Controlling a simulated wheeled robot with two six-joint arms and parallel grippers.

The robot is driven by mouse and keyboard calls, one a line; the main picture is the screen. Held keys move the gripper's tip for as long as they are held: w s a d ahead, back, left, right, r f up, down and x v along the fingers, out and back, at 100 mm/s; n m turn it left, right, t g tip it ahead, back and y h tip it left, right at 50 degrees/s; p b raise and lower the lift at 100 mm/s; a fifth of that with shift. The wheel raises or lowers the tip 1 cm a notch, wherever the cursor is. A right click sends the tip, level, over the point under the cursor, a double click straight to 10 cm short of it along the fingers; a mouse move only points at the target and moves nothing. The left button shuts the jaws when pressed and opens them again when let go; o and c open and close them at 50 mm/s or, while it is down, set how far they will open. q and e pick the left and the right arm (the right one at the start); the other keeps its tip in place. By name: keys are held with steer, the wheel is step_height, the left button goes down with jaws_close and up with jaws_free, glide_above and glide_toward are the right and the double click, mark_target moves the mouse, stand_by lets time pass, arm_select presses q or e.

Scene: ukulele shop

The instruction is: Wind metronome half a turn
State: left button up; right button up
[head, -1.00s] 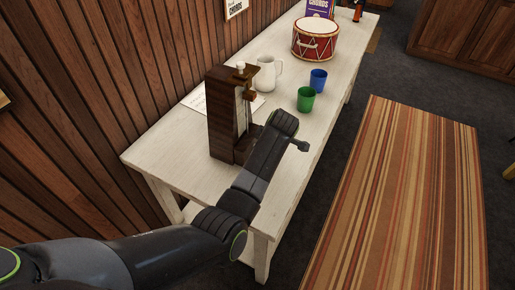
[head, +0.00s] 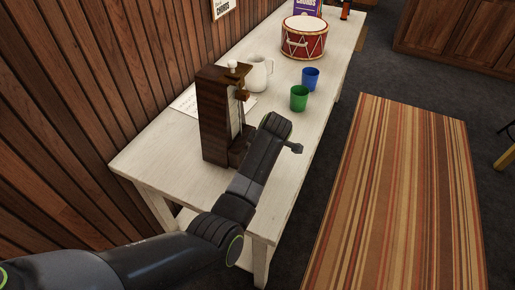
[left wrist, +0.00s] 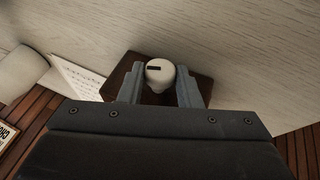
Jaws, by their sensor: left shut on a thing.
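The metronome (head: 212,125) is a tall dark wooden box standing upright near the table's front end, with a white knob (head: 234,64) on top. In the left wrist view the white knob (left wrist: 160,70), with a short dark mark on its face, sits above the wooden top (left wrist: 199,86). My left gripper (left wrist: 160,88) has one grey finger on each side of the knob and is shut on it. In the head view my left arm reaches in beside the metronome, and I cannot make out its fingers. My right gripper is not in view.
The white table (head: 165,145) runs along a plank wall. Behind the metronome are a paper sheet (head: 184,103), a white mug (head: 260,74), a green cup (head: 299,98), a blue cup (head: 310,78) and a red drum (head: 304,42). A striped rug (head: 400,190) lies on the right.

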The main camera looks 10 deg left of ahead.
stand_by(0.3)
arm_select(q)
steer(key=shift+w+g, duration=0.1)
steer(key=shift+g, duration=0.3)
steer(key=shift+w+g+y+b, duration=0.15)
steer(key=shift+g+y+b, duration=0.15)
steer(key=shift+g, duration=0.2)
steer(key=shift+w+f+m+g+b, duration=0.1)
steer(key=shift+m+g+b, duration=0.3)
steer(key=shift+g+b, duration=0.45)
steer(key=g+b, duration=0.1)
steer(key=b, duration=0.2)
steer(key=shift+d+y, duration=0.1)
steer(key=shift+y, duration=0.3)
steer(key=b, duration=0.3)
steer(key=g+b, duration=0.1)
steer(key=b, duration=0.3)
steer(key=shift+w+f+m+y, duration=0.15)
steer(key=shift+m+y, duration=0.15)
steer(key=shift+g+b, duration=0.25)
steer(key=shift+b, duration=0.4)
steer(key=shift+r+b, duration=0.2)
steer(key=shift+b, duration=0.65)
